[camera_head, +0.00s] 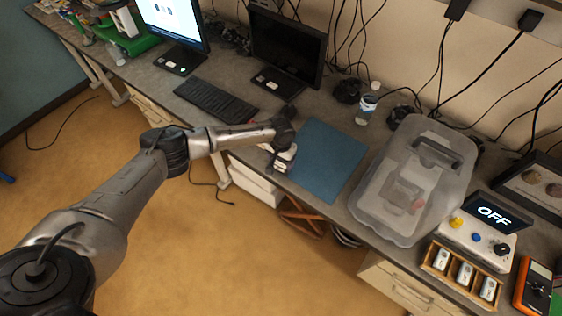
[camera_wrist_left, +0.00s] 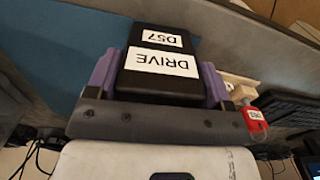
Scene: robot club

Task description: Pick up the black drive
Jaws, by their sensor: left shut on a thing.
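The black drive (camera_wrist_left: 160,65) shows in the left wrist view, with white labels reading DRIVE and D57, upside down in the picture. My left gripper (camera_wrist_left: 163,80) is shut on it, with a purple finger against each side. In the head view my left gripper (camera_head: 283,160) is at the front edge of the desk, just left of the blue mat (camera_head: 325,160). The drive cannot be made out clearly there. My right gripper is not in view. A small pale item with a red tag (camera_wrist_left: 255,118) lies beside the gripper in the left wrist view; its tag is hard to read.
A keyboard (camera_head: 215,100) and two monitors are left of and behind the mat. A translucent lidded box (camera_head: 415,180) stands right of it. Farther right are a control box showing OFF (camera_head: 475,235), a wooden tray (camera_head: 462,272) and an orange meter (camera_head: 535,285). The mat looks clear.

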